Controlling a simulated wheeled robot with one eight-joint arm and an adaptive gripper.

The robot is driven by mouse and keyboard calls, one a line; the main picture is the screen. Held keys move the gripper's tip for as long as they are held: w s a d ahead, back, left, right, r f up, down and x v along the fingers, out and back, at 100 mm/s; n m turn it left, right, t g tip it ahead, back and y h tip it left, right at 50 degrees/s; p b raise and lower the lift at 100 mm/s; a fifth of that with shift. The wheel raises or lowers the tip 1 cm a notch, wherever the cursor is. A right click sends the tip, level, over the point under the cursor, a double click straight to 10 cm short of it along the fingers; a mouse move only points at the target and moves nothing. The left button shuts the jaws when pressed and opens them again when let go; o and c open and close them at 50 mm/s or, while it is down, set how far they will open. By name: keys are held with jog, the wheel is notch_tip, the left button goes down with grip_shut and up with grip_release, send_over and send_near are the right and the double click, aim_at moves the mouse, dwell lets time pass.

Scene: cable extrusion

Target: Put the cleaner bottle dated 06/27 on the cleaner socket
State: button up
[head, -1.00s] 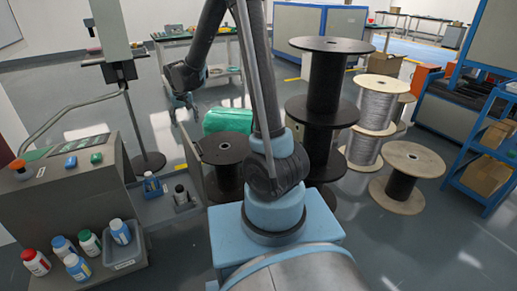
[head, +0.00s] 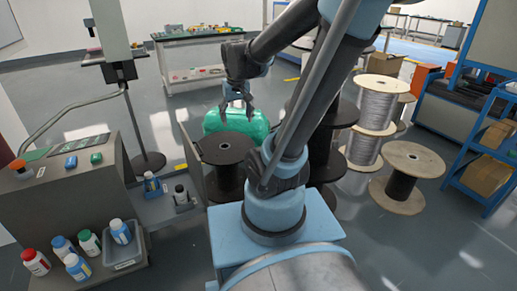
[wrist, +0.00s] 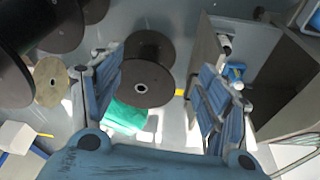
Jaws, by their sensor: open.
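Several bottles stand on the grey console's lower ledge in the head view: a red-capped white one (head: 36,262), a blue-capped one (head: 63,248), a green-capped one (head: 89,243) and a blue-labelled one (head: 77,267). Another blue-labelled bottle (head: 120,232) stands in a grey tray (head: 126,265). A blue-and-yellow bottle (head: 151,183) and a dark-topped pale item (head: 181,195) sit on a small side shelf. No date is legible, and I cannot tell which spot is the cleaner socket. My gripper (head: 237,114) is open, empty and pointing down, well away from the bottles.
A black spool (head: 225,148) and a green bundle (head: 250,125) lie below my gripper. The console (head: 65,195) is at left, with a thin upright panel beside the shelf. More spools (head: 401,170) stand at right. The floor near the far bench (head: 190,62) is clear.

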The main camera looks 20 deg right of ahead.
jog(key=s+d+f, duration=0.2)
jog(key=s, duration=0.5)
jog(key=s+d+f, duration=0.2)
jog(key=s+f, duration=0.1)
jog(key=s, duration=0.5)
jog(key=shift+d+f+m+g, duration=0.25)
jog(key=shift+d+m+g, duration=0.05)
jog(key=shift+d, duration=0.1)
jog(key=shift+s, duration=0.1)
jog(key=shift+w+f, duration=0.2)
jog(key=shift+w, duration=0.3)
